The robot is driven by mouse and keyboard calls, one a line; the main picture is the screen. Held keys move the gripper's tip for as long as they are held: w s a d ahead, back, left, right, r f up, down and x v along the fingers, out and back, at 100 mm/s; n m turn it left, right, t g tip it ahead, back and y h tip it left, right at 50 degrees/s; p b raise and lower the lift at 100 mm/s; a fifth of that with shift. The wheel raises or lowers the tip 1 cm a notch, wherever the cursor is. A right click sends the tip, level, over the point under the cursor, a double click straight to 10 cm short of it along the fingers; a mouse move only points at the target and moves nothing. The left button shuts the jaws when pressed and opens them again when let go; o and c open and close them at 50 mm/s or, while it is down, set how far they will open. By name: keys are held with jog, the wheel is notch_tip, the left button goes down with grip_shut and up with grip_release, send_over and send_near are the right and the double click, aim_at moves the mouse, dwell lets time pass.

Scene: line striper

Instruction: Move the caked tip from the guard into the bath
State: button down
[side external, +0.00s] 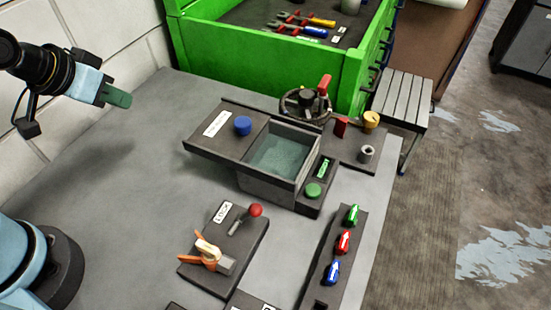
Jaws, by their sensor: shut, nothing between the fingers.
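The bath (307,168) is an open grey box with teal liquid in it, near the middle of the side external view. The guard (188,259) looks to be the orange forked piece on a dark block at the lower middle. A cream-coloured piece (208,248) sits in the guard and appears to be the caked tip, though it is too small to be certain. My gripper (128,99) is at the upper left, raised above the bench and well away from both. Its green fingers are shut with nothing between them.
A dark panel with a blue knob (242,125) lies left of the bath opening. A red-ball lever (255,210) stands beside the guard. A rack (320,290) holds green, red and blue arrow-marked tips. A handwheel (305,103) stands behind the bath. The left bench is clear.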

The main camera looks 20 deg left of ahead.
jog(key=c, duration=1.5)
grip_release()
jog(key=shift+d, duration=0.2)
jog(key=o, duration=0.3)
jog(key=d+n, duration=0.1)
jog(key=d, duration=0.1)
jog(key=s+d+n+g+h, duration=0.1)
jog(key=d+n, duration=0.1)
jog(key=d+n+h, duration=0.1)
jog(key=d, duration=0.2)
jog(key=shift+s+r+n+g, duration=0.15)
jog(key=shift+r+n+g, duration=0.15)
jog(key=shift+n, duration=0.1)
jog(key=n+g+h, duration=0.2)
jog(key=n+g, duration=0.4)
jog(key=n, duration=0.7)
send_near(204, 245)
jog(key=shift+x, duration=4.55)
